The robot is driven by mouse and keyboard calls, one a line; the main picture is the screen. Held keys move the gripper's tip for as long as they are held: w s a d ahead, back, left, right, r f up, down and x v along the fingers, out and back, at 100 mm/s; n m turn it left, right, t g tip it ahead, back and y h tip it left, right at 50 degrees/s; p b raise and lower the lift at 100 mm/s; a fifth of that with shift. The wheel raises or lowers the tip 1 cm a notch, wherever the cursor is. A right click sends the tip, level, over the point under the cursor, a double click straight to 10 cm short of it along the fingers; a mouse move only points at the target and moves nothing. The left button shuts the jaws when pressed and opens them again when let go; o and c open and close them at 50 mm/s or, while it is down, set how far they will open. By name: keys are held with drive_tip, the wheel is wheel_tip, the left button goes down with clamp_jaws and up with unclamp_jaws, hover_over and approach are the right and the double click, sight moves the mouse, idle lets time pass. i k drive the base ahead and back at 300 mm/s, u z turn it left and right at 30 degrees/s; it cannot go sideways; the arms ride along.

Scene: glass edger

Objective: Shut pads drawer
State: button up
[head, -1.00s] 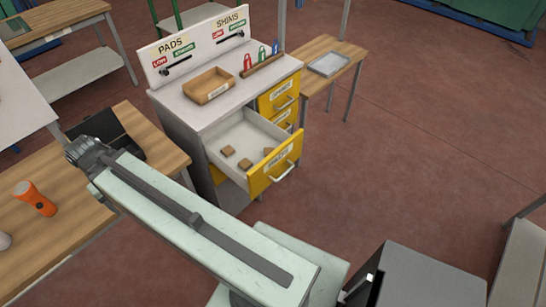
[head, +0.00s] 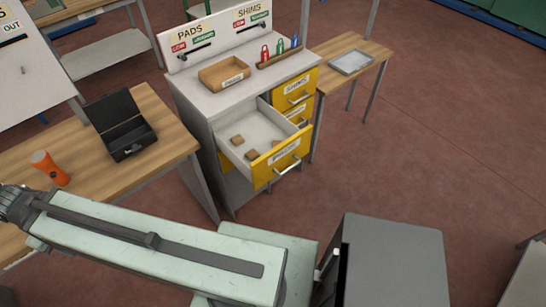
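The open drawer (head: 262,127) sticks out of the white-topped cabinet (head: 203,111). It has a grey inside, a yellow front (head: 265,174), a silver handle (head: 288,166) and a label too small to read surely. Several small brown pads (head: 251,155) lie in it. A back panel (head: 216,35) on the cabinet carries the words PADS and SHIMS. My arm reaches to the left edge, in front of the cabinet and apart from the drawer. My gripper is beyond the picture and cannot be seen.
Two yellow drawers, the upper labelled SHIMS (head: 297,87), look shut. A wooden tray (head: 224,73) sits on the cabinet top. A workbench (head: 165,120) at left holds an open black case (head: 122,125) and an orange torch (head: 50,168). A side table (head: 377,50) stands right. Floor to the right is clear.

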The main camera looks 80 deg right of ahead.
sight(258, 124)
drive_tip(key=k, duration=1.2)
drive_tip(key=z, duration=1.75)
drive_tip(key=i, duration=1.05)
drive_tip(key=u, duration=0.05)
